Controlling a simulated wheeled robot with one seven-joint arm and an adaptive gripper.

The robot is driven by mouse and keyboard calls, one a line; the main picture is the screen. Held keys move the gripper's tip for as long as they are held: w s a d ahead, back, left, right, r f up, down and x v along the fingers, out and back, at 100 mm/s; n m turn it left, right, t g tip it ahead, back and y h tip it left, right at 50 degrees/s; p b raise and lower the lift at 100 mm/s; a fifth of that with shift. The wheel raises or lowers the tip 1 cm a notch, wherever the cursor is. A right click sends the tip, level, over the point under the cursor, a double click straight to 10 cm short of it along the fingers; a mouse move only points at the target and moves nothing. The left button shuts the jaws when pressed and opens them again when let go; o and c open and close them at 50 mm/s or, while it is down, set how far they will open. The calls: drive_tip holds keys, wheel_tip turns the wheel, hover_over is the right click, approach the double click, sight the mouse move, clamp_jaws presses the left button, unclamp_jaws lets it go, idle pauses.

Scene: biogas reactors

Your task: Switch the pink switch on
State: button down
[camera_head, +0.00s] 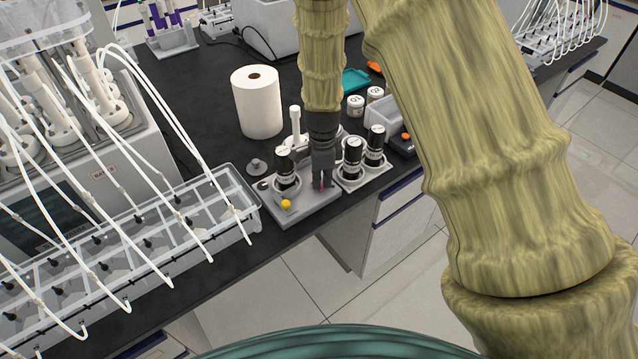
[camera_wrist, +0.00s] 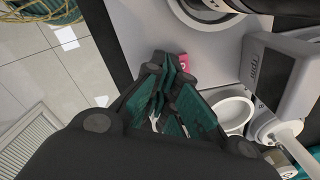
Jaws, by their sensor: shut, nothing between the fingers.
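The pink switch (camera_wrist: 183,60) shows in the wrist view on a light grey panel, just beyond the fingertips. In the head view only a small pink bit (camera_head: 322,187) shows beside the fingers. My gripper (camera_head: 322,184) points down over the front part of the grey device (camera_head: 296,208). In the wrist view my gripper (camera_wrist: 170,62) has its fingers together with nothing between them. Its tips are right next to the switch; I cannot tell whether they touch it. The switch's position cannot be made out.
Two black bottles (camera_head: 352,158) stand close on the right. A white paper roll (camera_head: 257,103) stands behind. A clear rack with tubes (camera_head: 160,240) lies left.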

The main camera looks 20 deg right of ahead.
sight(322, 186)
drive_tip(key=shift+f, duration=0.35)
drive_tip(key=shift+s+r, duration=0.1)
drive_tip(key=shift+r, duration=0.05)
drive_tip(key=shift+r+p, duration=2.85)
drive_tip(key=shift+r, duration=0.6)
drive_tip(key=shift+a+f, duration=0.1)
